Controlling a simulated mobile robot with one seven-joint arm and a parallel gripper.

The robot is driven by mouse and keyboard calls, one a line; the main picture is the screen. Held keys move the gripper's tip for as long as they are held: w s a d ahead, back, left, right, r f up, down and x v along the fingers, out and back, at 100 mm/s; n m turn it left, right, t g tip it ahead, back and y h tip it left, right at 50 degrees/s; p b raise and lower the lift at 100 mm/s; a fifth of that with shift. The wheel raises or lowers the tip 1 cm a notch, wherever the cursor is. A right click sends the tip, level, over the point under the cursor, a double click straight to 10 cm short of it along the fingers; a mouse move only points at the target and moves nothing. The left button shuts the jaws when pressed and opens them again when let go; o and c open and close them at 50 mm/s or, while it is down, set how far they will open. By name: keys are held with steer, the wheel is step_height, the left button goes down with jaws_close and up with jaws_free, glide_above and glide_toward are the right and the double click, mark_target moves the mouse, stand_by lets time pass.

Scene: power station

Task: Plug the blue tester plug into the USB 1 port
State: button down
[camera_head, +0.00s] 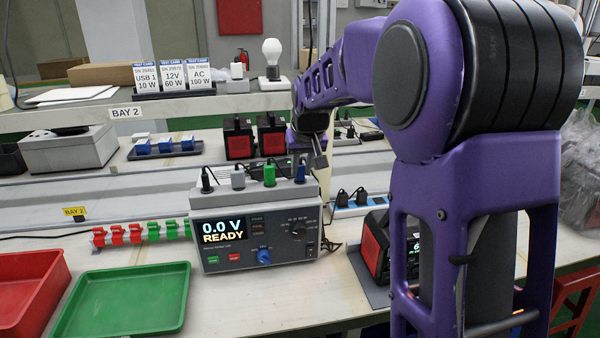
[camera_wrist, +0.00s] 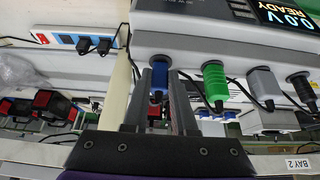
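The blue tester plug (camera_head: 301,171) stands at the right end of the row of plugs on top of the grey tester (camera_head: 215,260). In the wrist view the blue plug (camera_wrist: 158,82) lies between my two dark fingers. My gripper (camera_head: 316,152) is above and close around the plug. It looks open, with a finger on each side; I cannot tell whether either finger touches. The tester screen reads 0.0 V READY. A power station (camera_head: 375,250) with a red side panel stands at the right, largely hidden by my arm. I cannot make out its USB 1 port.
Green (camera_head: 269,175), grey and black plugs stand left of the blue one. A white power strip (camera_head: 362,209) with black plugs lies right of the tester. Green (camera_head: 125,300) and red trays are at front left. Cards, including USB 1 10 W (camera_head: 147,82), stand on the shelf.

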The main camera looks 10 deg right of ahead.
steer(key=shift+r, duration=0.1)
steer(key=shift+r+p, duration=2.35)
steer(key=shift+r, duration=0.55)
